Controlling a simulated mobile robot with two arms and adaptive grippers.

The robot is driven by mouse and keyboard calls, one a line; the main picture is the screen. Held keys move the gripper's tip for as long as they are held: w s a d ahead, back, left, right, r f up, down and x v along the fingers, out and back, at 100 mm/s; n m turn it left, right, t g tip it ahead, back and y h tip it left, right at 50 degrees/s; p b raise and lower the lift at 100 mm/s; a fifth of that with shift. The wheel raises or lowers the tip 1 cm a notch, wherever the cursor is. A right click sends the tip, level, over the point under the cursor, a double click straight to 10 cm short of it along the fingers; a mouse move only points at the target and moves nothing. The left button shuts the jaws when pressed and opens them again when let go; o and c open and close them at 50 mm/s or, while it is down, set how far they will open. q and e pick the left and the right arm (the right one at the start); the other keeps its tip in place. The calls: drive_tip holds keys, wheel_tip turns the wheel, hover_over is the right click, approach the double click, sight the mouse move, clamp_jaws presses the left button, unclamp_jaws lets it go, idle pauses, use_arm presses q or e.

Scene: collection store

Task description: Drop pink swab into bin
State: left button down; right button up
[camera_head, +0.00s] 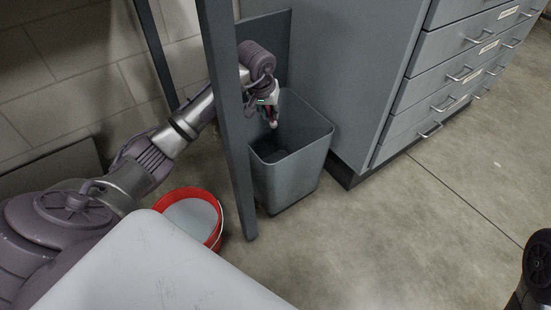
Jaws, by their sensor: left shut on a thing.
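The bin (290,175) is a grey, open-topped, tapered container standing on the floor beside the grey drawer cabinet. My left gripper (272,120) reaches behind a dark upright post and hangs over the back left part of the bin's opening, pointing down. It is shut on the pink swab (273,124), of which only a small pinkish tip shows below the fingers. The rest of the swab is hidden by the gripper or too small to make out. My right gripper cannot be made out; only a dark part shows at the lower right edge.
A grey cabinet (370,70) with several handled drawers stands right of the bin. A dark post (232,130) stands in front of my left forearm. A red-rimmed bucket (217,236) is on the floor left of the bin. A white surface (150,270) fills the lower left. Floor at right is clear.

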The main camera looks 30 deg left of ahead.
use_arm(q)
drive_tip(key=c, duration=1)
unclamp_jaws()
drive_tip(key=shift+o, duration=0.2)
drive_tip(key=v, duration=1.2)
drive_tip(key=shift+d, duration=0.1)
